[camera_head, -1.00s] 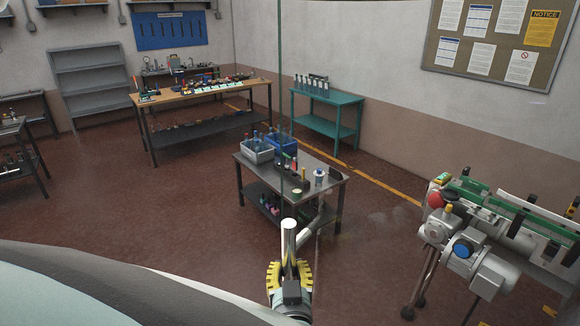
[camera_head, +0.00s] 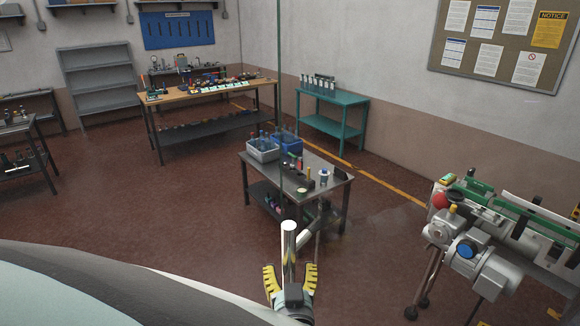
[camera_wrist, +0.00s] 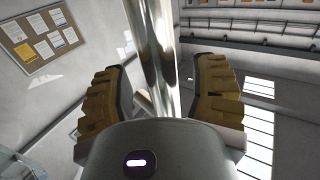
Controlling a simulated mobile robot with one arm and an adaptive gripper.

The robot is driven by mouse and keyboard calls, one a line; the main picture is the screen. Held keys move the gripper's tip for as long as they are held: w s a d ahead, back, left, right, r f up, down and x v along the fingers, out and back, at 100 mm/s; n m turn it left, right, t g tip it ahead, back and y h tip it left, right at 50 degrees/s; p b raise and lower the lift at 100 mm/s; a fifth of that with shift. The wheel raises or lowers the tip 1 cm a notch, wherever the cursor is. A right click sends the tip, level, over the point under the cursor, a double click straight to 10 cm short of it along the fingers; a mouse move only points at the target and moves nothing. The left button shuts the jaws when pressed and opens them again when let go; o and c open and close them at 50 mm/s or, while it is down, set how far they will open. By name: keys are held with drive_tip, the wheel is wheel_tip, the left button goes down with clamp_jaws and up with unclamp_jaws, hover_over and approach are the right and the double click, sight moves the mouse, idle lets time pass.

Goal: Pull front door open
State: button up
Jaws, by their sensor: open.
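The front door appears as a clear pane whose thin green upright edge (camera_head: 279,90) runs down the middle of the head view. A shiny metal bar (camera_head: 289,238), seemingly the door's handle, stands upright at the lower centre. My gripper (camera_head: 289,275) is open, with one yellow-padded finger on each side of the bar. In the wrist view the bar (camera_wrist: 154,60) passes between the spread fingers of my gripper (camera_wrist: 161,95), with a visible gap to the right finger. I cannot tell whether either finger touches it. The bar's lower end is hidden behind my gripper.
A dark table (camera_head: 325,180) with bins stands beyond the bar. A machine with grey motors (camera_head: 480,265) is at the right. A teal table (camera_head: 345,103) and a wooden-topped bench (camera_head: 210,90) stand further back. Red-brown floor (camera_head: 150,205) is clear at the left.

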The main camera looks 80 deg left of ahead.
drive_tip(key=shift+s, duration=0.1)
drive_tip(key=shift+s+d, duration=0.15)
drive_tip(key=shift+d, duration=0.85)
drive_tip(key=d, duration=1)
drive_tip(key=shift+s, duration=0.2)
drive_tip(key=shift+s, duration=0.1)
